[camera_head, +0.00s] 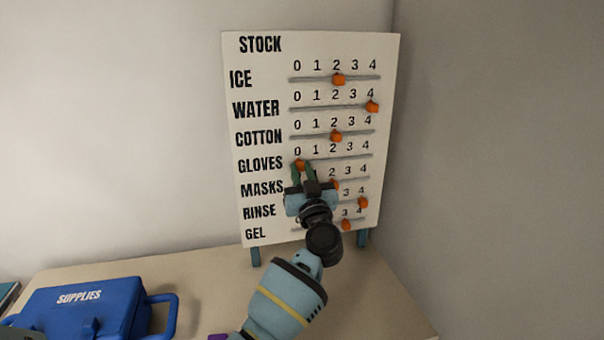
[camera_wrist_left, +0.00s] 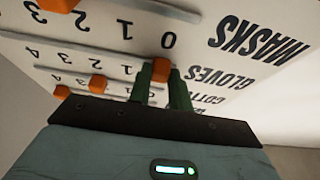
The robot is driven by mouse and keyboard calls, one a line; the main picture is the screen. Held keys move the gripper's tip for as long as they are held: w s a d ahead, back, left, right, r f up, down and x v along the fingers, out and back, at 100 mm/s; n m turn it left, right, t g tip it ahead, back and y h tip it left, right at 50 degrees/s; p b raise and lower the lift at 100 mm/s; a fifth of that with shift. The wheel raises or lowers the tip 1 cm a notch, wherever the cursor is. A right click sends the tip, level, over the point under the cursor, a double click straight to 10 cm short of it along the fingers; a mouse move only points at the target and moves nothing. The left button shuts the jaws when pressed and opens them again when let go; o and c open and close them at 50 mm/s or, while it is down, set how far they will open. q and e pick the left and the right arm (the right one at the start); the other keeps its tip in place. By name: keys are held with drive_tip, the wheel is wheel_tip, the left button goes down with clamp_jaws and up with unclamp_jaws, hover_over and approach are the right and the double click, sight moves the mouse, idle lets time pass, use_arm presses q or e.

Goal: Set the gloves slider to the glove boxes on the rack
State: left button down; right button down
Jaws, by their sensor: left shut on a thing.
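The white stock board (camera_head: 240,80) stands upright with several labelled slider rows. The orange gloves slider (camera_head: 299,164) sits at the 0 end of its row. My left gripper (camera_head: 304,171) reaches up to it from below. In the left wrist view, which is upside down, the orange gloves slider (camera_wrist_left: 160,69) is between the green fingers of my left gripper (camera_wrist_left: 163,82), and they are shut on it. The rest of the gloves track runs clear toward 4. The rack and glove boxes are not in view. My right gripper is not in view.
The cotton slider (camera_head: 336,136) is at 2 just above; the masks slider (camera_head: 334,185) is just below, partly behind my gripper. The water slider (camera_head: 372,106) is at 4. A blue supplies case (camera_head: 85,312) stands on the table (camera_head: 215,270) at left. Walls are behind and right.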

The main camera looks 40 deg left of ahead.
sight(349, 155)
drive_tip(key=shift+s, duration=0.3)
